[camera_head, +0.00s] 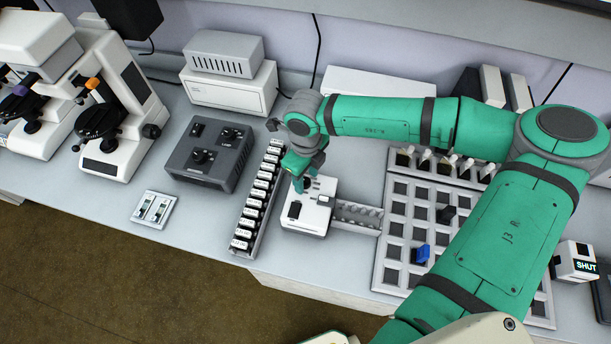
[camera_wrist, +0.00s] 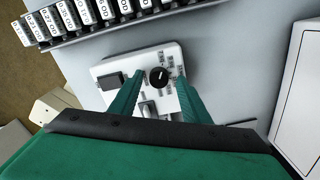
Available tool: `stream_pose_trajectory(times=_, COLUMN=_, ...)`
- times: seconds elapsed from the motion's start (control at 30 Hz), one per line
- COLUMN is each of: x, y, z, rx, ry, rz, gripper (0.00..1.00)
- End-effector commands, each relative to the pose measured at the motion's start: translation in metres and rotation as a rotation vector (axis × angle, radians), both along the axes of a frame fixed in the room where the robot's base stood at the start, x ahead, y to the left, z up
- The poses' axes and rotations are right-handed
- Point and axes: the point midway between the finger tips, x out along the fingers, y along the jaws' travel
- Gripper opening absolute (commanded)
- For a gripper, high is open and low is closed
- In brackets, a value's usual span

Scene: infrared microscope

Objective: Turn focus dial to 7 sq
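The focus dial (camera_wrist: 158,77) is a round black knob with a white pointer line, on a small white box (camera_wrist: 108,70) with printed labels around the knob. In the head view my gripper (camera_head: 300,183) is over the box's back part.
A rack of labelled slides (camera_head: 258,205) stands close to the left of the box. A compartment tray (camera_head: 358,217) adjoins its right side, and a large slotted panel (camera_head: 392,240) lies beyond. A dark grey control unit (camera_head: 211,153) and microscopes (camera_head: 118,120) are further left.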

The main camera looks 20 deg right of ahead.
Motion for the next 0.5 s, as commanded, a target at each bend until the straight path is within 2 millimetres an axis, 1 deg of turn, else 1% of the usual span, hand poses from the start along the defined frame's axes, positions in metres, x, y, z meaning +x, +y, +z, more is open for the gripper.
stream_pose_trajectory(times=0.23, x=0.0, y=0.001, z=0.0, rx=0.003, ry=-0.001, rz=0.001, gripper=0.43)
stream_pose_trajectory(times=0.33, x=0.0, y=0.001, z=0.003, rx=0.003, ry=-0.002, rz=0.001, gripper=0.43)
stream_pose_trajectory(times=0.43, x=0.0, y=0.001, z=0.012, rx=0.003, ry=-0.002, rz=0.001, gripper=0.43)
stream_pose_trajectory(times=0.5, x=0.001, y=0.001, z=0.023, rx=0.001, ry=-0.004, rz=0.002, gripper=0.43)
